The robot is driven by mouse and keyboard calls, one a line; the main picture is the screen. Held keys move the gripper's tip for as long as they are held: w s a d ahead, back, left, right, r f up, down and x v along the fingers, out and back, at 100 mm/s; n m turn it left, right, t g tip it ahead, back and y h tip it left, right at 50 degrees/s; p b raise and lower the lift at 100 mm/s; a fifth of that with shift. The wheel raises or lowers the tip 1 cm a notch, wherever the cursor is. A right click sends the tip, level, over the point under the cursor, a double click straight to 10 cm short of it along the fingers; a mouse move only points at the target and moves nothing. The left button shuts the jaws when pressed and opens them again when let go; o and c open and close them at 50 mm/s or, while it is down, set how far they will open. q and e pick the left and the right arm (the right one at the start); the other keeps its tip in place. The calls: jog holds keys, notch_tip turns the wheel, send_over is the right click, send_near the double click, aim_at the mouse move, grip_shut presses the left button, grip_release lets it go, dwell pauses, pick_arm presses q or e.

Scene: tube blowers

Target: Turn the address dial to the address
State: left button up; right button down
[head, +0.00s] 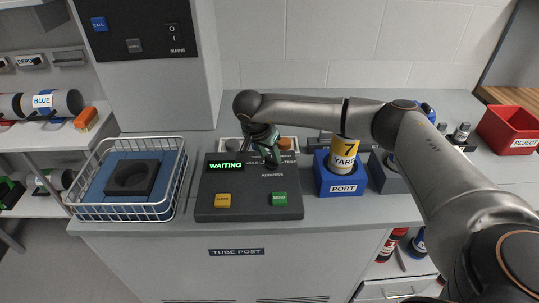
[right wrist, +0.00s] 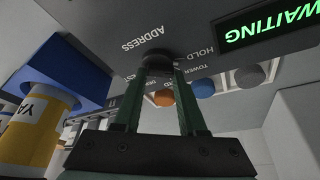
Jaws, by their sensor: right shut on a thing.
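The address dial (right wrist: 158,62) is a dark round knob on the grey control panel (right wrist: 215,20), with the printed word ADDRESS beside it in the right wrist view. My right gripper (right wrist: 160,75) is shut on this dial, one green finger on each side. In the head view my right gripper (head: 270,152) reaches down onto the upper part of the panel (head: 235,203) and hides the dial. Labels around the dial include HOLD and TOWER; others are partly covered, and I cannot tell where the dial points. The panel's screen (head: 225,165) reads WAITING in green.
A white wire basket (head: 135,211) is at left. A red REJECT bin (head: 510,132) is far right. Yellow (head: 223,200) and green (head: 280,199) buttons sit on the panel's front.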

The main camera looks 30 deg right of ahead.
jog(key=m+g, duration=0.1)
jog(key=m, duration=0.2)
jog(key=m+g, duration=0.1)
jog(key=m, duration=0.2)
jog(key=shift+w+d+b, duration=0.1)
jog(key=shift+w+b, duration=0.05)
jog(key=shift+b, duration=0.2)
jog(key=shift+w+d+m+g+b, duration=0.1)
jog(key=shift+m+g+b, duration=0.3)
jog(key=shift+m, duration=0.85)
jog(key=shift+d+m+g+b, duration=0.1)
jog(key=shift+m+g, duration=0.5)
jog(key=shift+m, duration=0.65)
jog(key=shift+c, duration=2.3)
grip_release()
jog(key=v, duration=1.2)
jog(key=shift+r, duration=0.25)
